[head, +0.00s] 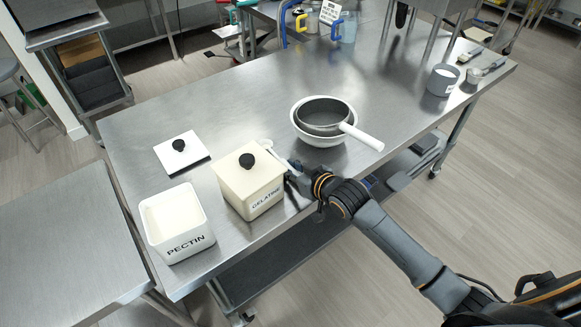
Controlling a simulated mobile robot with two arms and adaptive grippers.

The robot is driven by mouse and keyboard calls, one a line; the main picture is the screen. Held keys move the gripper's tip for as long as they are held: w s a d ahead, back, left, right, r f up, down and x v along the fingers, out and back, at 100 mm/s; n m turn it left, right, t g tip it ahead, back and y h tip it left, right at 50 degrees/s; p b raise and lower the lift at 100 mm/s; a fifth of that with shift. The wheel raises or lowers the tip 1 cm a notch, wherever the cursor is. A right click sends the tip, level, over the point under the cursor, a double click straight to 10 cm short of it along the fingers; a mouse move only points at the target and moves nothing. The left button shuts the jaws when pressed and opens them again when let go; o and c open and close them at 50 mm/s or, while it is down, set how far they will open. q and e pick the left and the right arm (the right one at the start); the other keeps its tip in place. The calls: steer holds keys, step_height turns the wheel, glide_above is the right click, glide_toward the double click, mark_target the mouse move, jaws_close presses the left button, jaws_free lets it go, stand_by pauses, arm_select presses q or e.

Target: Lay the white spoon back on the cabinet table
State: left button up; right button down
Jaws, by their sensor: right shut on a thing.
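The white spoon (268,145) shows as a small pale end with a thin handle beside the gelatine box (240,187). My right gripper (290,171) is shut on the spoon, just right of the box and over the long steel table (215,112). The gripper hides part of the spoon, and I cannot tell whether the spoon touches the table. My left gripper is not in view. Which surface is the cabinet table is not marked.
The open pectin box (180,225) and its loose lid (181,152) are to the left. A white bowl (305,137) holding a grey sieve (325,113) with a white handle stands behind my right gripper. A grey cup (442,80) stands far right. The table's back middle is clear.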

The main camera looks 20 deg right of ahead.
steer(key=shift+f, duration=0.1)
steer(key=c, duration=1.6)
jaws_free()
steer(key=shift+f, duration=0.1)
steer(key=shift+c, duration=0.2)
steer(key=o, duration=0.5)
steer(key=shift+c, duration=0.2)
steer(key=shift+s+d+r, duration=0.1)
steer(key=shift+r, duration=0.15)
steer(key=v, duration=1.1)
steer(key=shift+s+r+b, duration=0.2)
steer(key=shift+s+b, duration=0.15)
steer(key=shift+b, duration=0.05)
